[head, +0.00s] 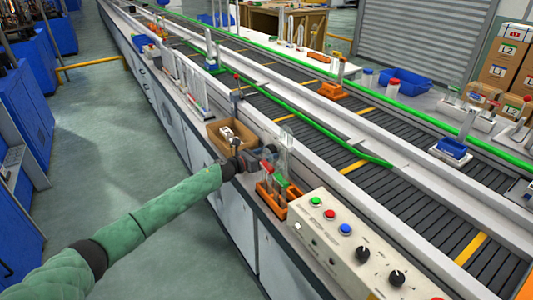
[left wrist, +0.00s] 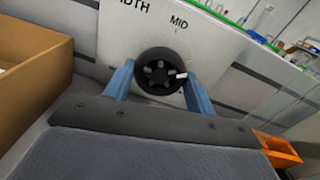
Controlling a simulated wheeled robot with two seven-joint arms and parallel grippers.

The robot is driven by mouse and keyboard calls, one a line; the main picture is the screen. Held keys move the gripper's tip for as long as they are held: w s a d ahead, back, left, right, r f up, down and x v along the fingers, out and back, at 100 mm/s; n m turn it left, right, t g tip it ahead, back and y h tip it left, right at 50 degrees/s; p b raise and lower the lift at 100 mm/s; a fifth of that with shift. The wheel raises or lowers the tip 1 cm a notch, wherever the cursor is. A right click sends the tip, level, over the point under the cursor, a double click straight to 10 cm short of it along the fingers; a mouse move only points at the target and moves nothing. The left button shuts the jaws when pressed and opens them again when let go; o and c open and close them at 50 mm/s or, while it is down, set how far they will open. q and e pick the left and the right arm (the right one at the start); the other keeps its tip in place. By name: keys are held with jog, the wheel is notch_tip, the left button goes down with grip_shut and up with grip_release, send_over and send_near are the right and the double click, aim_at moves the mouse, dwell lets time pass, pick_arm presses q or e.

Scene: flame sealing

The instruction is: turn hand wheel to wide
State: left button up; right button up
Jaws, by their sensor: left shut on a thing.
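The black hand wheel (left wrist: 158,72) shows in the left wrist view, on a white panel (left wrist: 215,42). The panel carries the label MID and a cut-off word ending in "DTH". The wheel's white mark points to the right, below and right of MID. My left gripper (left wrist: 160,80) has its blue fingers on either side of the wheel and is shut on it. In the head view my left gripper (head: 258,160) is at the bench edge, where the wheel is hidden or too small to make out. No WIDE label is readable. My right gripper is not in view.
A cardboard box (head: 217,140) stands close beside the gripper. An orange rack (head: 273,199) with red and green items is on the other side. A control box (head: 345,243) with buttons and knobs sits nearer. Conveyors run behind; the aisle floor at left is clear.

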pick_arm(q)
jog(key=shift+n, duration=0.6)
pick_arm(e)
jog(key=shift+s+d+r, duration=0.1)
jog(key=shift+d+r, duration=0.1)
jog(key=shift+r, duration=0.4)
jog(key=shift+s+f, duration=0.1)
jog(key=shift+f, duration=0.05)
pick_arm(q)
jog(key=o, duration=1)
jog(key=shift+a, duration=0.1)
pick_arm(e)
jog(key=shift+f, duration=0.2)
pick_arm(q)
jog(key=shift+s+a, duration=0.15)
jog(key=shift+a, duration=0.05)
jog(key=b+v, duration=0.1)
jog(key=v, duration=0.5)
jog(key=shift+s+a, duration=0.2)
jog(key=shift+a, duration=0.15)
jog(key=shift+s+a, duration=0.15)
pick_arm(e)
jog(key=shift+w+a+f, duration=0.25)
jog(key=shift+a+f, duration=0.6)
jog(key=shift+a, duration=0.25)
